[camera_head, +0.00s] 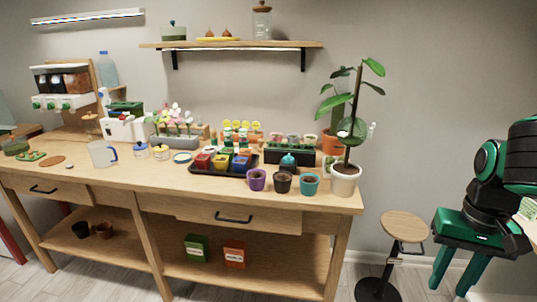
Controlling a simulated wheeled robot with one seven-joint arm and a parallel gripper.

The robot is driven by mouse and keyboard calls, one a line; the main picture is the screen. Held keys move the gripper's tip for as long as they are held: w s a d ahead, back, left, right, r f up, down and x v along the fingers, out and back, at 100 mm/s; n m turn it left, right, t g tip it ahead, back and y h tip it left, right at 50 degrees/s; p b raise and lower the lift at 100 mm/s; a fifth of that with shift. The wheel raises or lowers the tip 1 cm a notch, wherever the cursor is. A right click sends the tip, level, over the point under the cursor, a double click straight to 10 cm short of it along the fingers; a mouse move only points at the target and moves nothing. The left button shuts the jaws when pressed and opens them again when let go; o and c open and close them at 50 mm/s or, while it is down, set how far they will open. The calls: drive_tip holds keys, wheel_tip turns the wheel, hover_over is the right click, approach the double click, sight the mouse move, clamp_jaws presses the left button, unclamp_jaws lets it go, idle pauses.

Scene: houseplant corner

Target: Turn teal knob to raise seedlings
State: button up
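My gripper (452,277) is at the far right, beyond the workbench's right end. Its two green fingers point down, spread apart, with nothing between them. A small teal, knob-like piece (289,160) shows at the front of a dark planter box (272,156) on the right half of the bench; I cannot tell whether it is a knob or a separate object. Small seedling-like green tufts (228,134) show behind the coloured pots, too small to make out clearly. My gripper is well away from all of these.
The wooden workbench (120,178) holds a black tray (208,171) of coloured pots. Purple (256,180), dark (282,183) and teal (310,184) pots stand along the front edge. A tall plant in a white pot (345,181) stands at the right end. A round stool (404,226) stands between bench and gripper.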

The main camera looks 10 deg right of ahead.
drive_tip(key=shift+w, duration=0.25)
